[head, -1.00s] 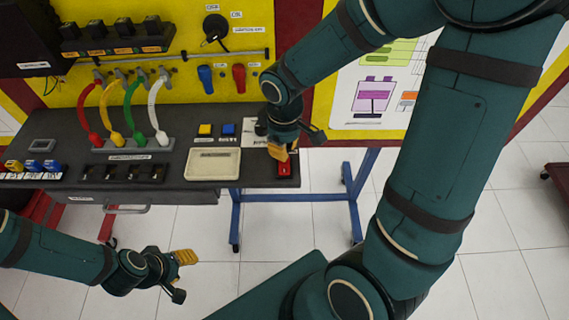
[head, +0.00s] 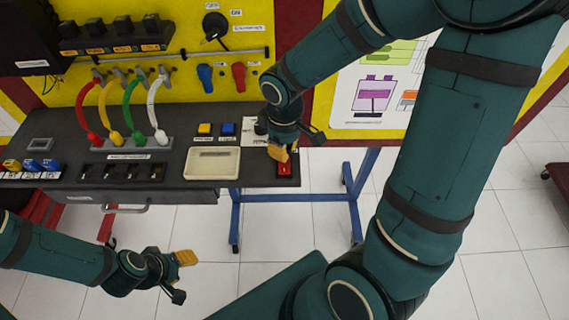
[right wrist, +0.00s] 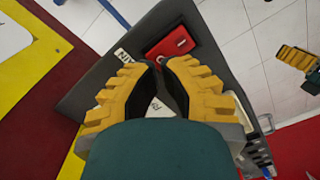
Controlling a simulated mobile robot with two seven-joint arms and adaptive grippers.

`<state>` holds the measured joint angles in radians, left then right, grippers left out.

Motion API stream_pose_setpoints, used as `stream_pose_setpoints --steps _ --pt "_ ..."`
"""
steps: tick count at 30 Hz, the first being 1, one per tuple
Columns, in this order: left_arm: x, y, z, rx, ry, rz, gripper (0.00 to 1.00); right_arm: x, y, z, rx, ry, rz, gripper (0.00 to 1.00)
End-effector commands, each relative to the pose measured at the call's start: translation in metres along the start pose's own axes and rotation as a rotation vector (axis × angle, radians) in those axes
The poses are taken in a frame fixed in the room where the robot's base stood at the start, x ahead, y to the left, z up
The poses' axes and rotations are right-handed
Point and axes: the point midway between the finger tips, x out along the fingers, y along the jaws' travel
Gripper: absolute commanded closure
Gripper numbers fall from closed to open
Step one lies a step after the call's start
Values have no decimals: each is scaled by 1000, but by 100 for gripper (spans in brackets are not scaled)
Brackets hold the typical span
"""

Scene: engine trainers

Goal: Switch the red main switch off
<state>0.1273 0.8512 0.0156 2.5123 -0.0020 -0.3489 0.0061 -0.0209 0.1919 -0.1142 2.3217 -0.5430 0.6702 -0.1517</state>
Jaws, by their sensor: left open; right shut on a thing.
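The red main switch (head: 285,168) is at the right front corner of the dark bench top. It also shows in the right wrist view (right wrist: 171,42), just beyond my right fingertips. My right gripper (head: 279,153) points down close above the switch. In the right wrist view its yellow fingers (right wrist: 158,66) nearly meet at the tips, and the switch is not seen between them. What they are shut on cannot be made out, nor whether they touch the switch. My left gripper (head: 183,277) is open and empty, low over the floor in front of the bench.
A cream tray (head: 212,177) lies left of the switch, with yellow (head: 204,129) and blue (head: 228,129) buttons behind it. Coloured cables (head: 130,118) arch further left. The yellow panel (head: 170,85) rises behind.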

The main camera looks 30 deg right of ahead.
Motion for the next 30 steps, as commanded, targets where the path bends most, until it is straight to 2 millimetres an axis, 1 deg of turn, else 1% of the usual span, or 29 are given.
stream_pose_setpoints --steps 30 --pt "11 -4 1 0 0 0 53 14 0 0 0 0 0 100"
